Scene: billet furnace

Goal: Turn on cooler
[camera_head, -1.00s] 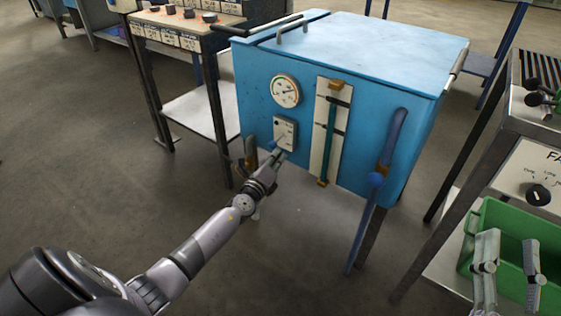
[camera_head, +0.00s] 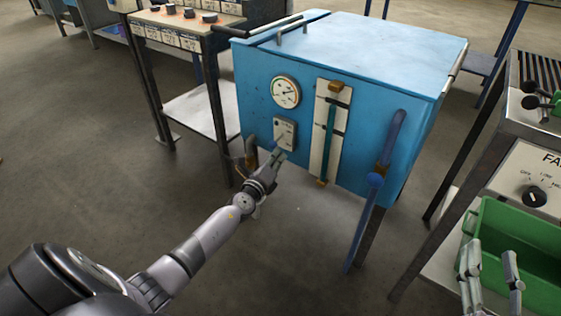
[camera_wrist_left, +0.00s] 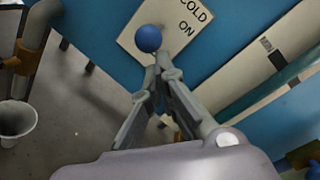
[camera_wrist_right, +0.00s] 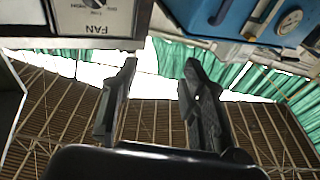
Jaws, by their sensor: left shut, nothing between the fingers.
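The cooler (camera_head: 275,180) is a blue box with a round gauge (camera_head: 285,92) and a small pale switch plate (camera_head: 291,124) on its front. In the left wrist view the plate (camera_wrist_left: 192,45) reads "COLD" and "ON", and a blue ball knob (camera_wrist_left: 148,38) stands in front of it. My left gripper (camera_head: 278,154) is shut and empty, its fingertips (camera_wrist_left: 160,62) just below the ball. I cannot tell whether they touch it. My right gripper (camera_head: 491,255) is open and empty at the lower right, and its spread fingers show in the right wrist view (camera_wrist_right: 158,82).
A green bin (camera_head: 550,245) sits at the right behind my right gripper, below a panel with a black fan knob (camera_head: 535,197). A blue-handled lever (camera_head: 388,145) is on the cooler's right front. A control table (camera_head: 165,30) stands left of the cooler.

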